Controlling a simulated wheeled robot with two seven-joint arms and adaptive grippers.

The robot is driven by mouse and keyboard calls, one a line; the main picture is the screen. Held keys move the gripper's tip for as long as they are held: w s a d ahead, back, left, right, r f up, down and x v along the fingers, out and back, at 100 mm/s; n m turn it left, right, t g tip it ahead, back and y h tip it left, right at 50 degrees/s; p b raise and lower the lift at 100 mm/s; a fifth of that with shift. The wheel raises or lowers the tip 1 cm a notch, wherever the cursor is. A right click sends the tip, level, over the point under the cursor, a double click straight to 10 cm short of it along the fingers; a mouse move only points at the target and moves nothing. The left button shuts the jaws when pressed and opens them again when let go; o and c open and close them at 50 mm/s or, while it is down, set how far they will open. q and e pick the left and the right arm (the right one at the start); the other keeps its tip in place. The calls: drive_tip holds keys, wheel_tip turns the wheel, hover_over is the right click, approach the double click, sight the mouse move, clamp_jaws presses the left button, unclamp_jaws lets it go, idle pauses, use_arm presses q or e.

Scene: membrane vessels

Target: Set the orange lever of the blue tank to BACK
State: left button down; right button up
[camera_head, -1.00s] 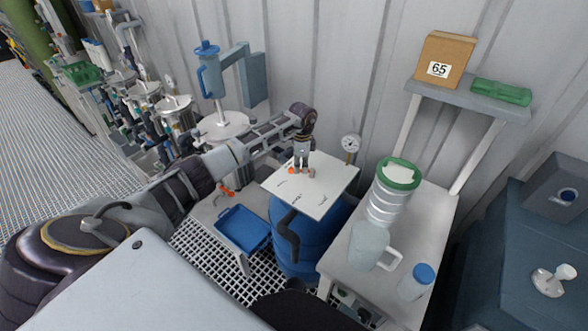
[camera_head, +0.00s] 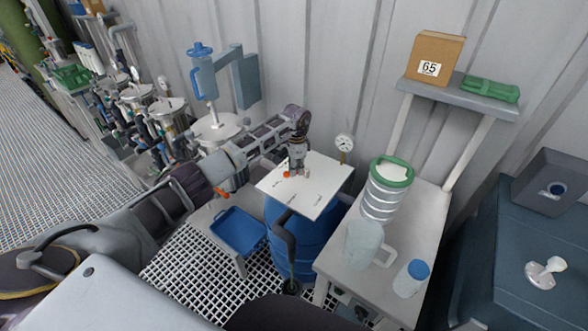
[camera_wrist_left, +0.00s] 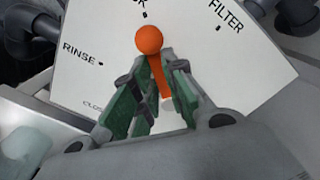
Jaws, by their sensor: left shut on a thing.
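The blue tank (camera_head: 315,240) stands below the white labelled panel (camera_head: 318,200) in the middle of the head view. The orange lever shows its ball knob (camera_head: 286,174) on the panel; the lever with its round knob is larger in the left wrist view (camera_wrist_left: 149,40). My left gripper (camera_head: 293,171) is at the panel, its green-padded fingers (camera_wrist_left: 152,85) shut on the lever below the knob. The wrist view shows the labels RINSE, FILTER and partly cut or covered ones; the word BACK is not readable. My right gripper is out of view.
A white table (camera_head: 410,235) right of the tank holds a green-rimmed vessel (camera_head: 385,200), a clear jug (camera_head: 362,245) and a blue-capped bottle (camera_head: 412,280). A gauge (camera_head: 344,142) stands behind the panel. A blue tray (camera_head: 238,230) lies to the left.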

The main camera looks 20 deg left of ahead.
use_arm(q)
drive_tip(key=c, duration=1.5)
unclamp_jaws()
drive_tip(key=shift+o, duration=0.2)
wheel_tip(320, 180, up, 12)
drive_tip(key=shift+f, duration=0.1)
